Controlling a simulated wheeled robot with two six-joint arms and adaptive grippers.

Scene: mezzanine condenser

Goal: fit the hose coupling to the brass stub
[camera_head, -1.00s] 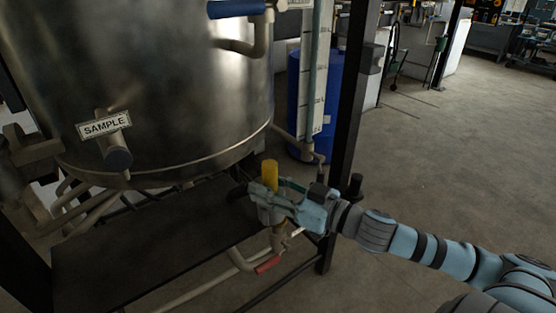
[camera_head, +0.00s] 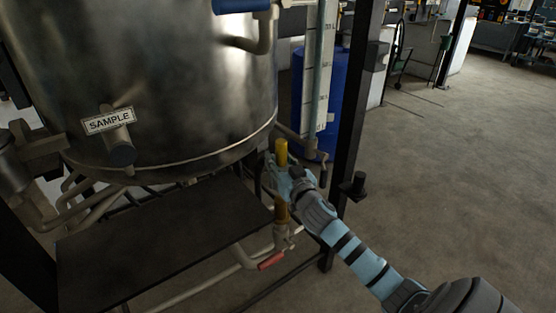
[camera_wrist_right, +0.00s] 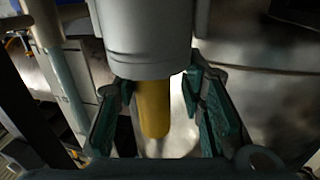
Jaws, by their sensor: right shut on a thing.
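My right gripper (camera_head: 280,180) is shut on the hose coupling, whose yellow upper part (camera_head: 281,152) sticks up above the fingers. In the right wrist view, the coupling shows as a wide grey collar (camera_wrist_right: 150,45) with a narrower yellow cylinder (camera_wrist_right: 153,108), between the teal finger pads (camera_wrist_right: 160,105). The brass stub (camera_head: 281,211) stands upright on the pipe directly below the gripper. The coupling looks roughly upright and in line above the stub. The fingers hide the coupling's lower end, so I cannot tell whether it touches the stub. My left gripper is not in view.
The steel tank (camera_head: 150,80) with its SAMPLE outlet is close on the left. A dark shelf (camera_head: 160,235) lies below it. A red-handled valve (camera_head: 270,260) sits under the stub. A black post (camera_head: 350,130) and blue drum (camera_head: 330,100) stand behind. The floor at right is clear.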

